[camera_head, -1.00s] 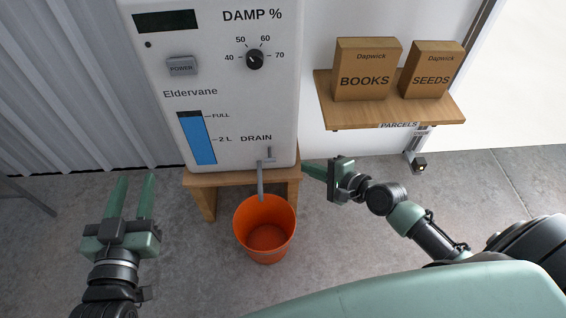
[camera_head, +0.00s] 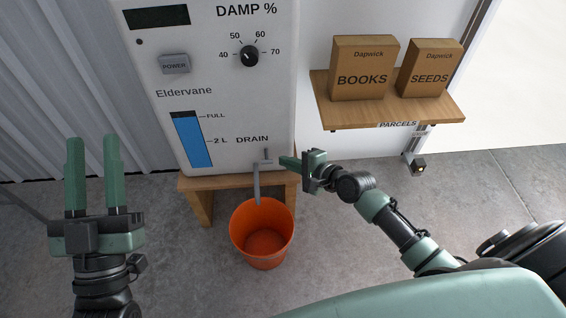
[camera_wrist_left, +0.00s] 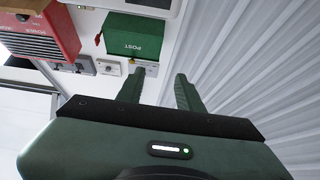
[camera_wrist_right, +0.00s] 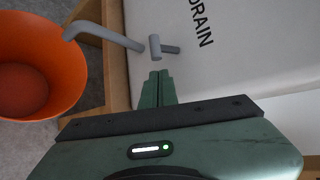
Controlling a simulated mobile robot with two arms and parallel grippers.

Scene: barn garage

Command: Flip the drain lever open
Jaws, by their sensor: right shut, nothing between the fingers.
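The white Eldervane machine (camera_head: 222,85) has a small grey drain lever (camera_head: 266,156) under the word DRAIN. In the right wrist view the lever (camera_wrist_right: 157,46) is a short grey bar on a stub, beside the bent grey spout (camera_wrist_right: 105,36). My right gripper (camera_head: 283,161) is shut and empty, its fingertips just right of the lever. In the right wrist view its closed fingertips (camera_wrist_right: 158,74) are close below the lever; I cannot tell whether they touch. My left gripper (camera_head: 91,140) is open and empty, left of the machine.
An orange bucket (camera_head: 262,255) stands on the floor under the spout. The machine rests on a wooden stand (camera_head: 200,200). A wooden shelf (camera_head: 350,116) with two cardboard boxes is at right. The left wrist view shows a green POST box (camera_wrist_left: 133,37) and a red box (camera_wrist_left: 45,35).

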